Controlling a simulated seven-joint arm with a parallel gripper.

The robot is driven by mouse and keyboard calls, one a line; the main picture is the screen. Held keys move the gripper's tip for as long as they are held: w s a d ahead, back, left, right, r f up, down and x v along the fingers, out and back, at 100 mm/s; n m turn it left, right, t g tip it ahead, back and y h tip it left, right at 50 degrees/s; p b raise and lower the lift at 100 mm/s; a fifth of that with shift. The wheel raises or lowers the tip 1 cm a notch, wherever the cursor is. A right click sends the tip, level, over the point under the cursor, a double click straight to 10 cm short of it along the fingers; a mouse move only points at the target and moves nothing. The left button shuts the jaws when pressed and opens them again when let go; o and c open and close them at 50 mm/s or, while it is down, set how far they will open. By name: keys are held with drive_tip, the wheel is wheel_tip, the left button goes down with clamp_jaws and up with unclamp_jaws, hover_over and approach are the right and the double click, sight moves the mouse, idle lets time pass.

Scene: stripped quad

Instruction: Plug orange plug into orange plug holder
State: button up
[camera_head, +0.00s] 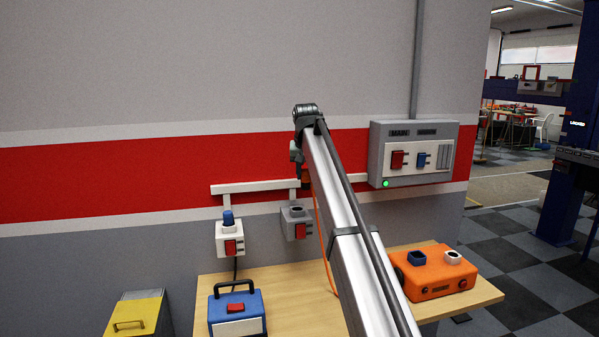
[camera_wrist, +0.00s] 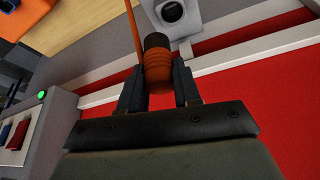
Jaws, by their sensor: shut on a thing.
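My gripper (camera_wrist: 158,88) is shut on the orange plug (camera_wrist: 158,72), a ribbed orange body with a dark end. In the wrist view the dark end points toward a grey wall socket box (camera_wrist: 185,22) with a dark round opening, and appears apart from it. In the head view my gripper (camera_head: 301,174) hangs in front of the red wall stripe, with the plug (camera_head: 306,181) partly hidden by my arm. The grey socket box (camera_head: 296,222) is just below it. An orange cable (camera_head: 321,235) runs down toward the table. I cannot tell which socket is the orange plug holder.
A white wall box (camera_head: 229,240) holding a blue plug (camera_head: 228,218) is to the left. A blue case (camera_head: 237,310) and an orange box (camera_head: 431,275) with two sockets stand on the wooden table (camera_head: 288,285). A grey panel (camera_head: 415,153) is on the right wall.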

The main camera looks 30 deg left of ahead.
drive_tip(key=d, duration=1)
drive_tip(key=shift+s+d, duration=0.25)
drive_tip(key=shift+d, duration=0.15)
drive_tip(key=d, duration=1.4)
drive_tip(key=shift+s, duration=0.3)
drive_tip(key=shift+d, duration=0.1)
idle(0.3)
drive_tip(key=shift+d, duration=1.75)
wheel_tip(320, 180, down, 25)
drive_tip(key=shift+r, duration=0.15)
idle(0.6)
idle(0.5)
